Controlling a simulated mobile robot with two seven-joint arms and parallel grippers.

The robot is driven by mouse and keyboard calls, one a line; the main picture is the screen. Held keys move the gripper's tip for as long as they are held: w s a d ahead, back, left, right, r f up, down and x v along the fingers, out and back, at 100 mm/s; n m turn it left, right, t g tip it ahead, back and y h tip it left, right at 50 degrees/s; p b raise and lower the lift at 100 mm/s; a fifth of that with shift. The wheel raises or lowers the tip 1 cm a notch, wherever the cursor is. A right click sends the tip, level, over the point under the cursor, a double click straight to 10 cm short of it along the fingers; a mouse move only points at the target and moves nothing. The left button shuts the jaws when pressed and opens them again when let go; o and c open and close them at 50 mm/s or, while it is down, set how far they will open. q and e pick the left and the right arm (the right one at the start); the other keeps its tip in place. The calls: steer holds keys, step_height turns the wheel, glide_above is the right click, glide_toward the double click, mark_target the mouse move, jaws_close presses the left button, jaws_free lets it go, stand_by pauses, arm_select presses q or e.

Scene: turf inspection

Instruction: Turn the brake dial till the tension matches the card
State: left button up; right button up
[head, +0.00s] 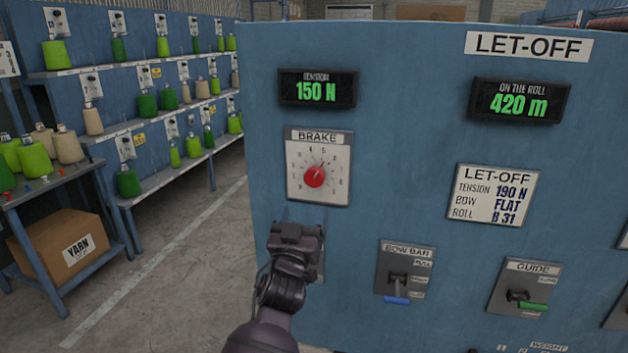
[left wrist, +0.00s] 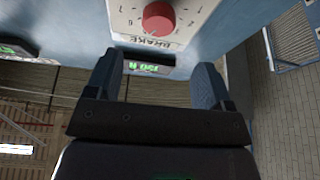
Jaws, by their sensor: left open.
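The brake dial (head: 315,176) is a red knob on a white numbered plate marked BRAKE, on a blue panel. Its pointer leans to the upper right. The red knob (left wrist: 158,17) also shows at the top of the left wrist view. The tension display (head: 317,90) above it reads 150 N. The card (head: 494,193) headed LET-OFF lists tension 190 N, bow FLAT, roll B 31. My left gripper (head: 298,213) is just below the dial plate, open and empty. Its two spread fingers (left wrist: 156,72) show apart from the knob. My right gripper is out of view.
A bow bar lever (head: 398,282) with a blue handle and a guide lever (head: 520,297) with a green handle stick out lower on the panel. Yarn shelves (head: 150,125) stand left across the open floor.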

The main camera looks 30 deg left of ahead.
mark_target(313, 181)
arm_select(q)
steer(key=x, duration=1)
steer(key=shift+w+r, duration=0.1)
steer(key=shift+w, duration=0.3)
steer(key=shift+c, duration=0.3)
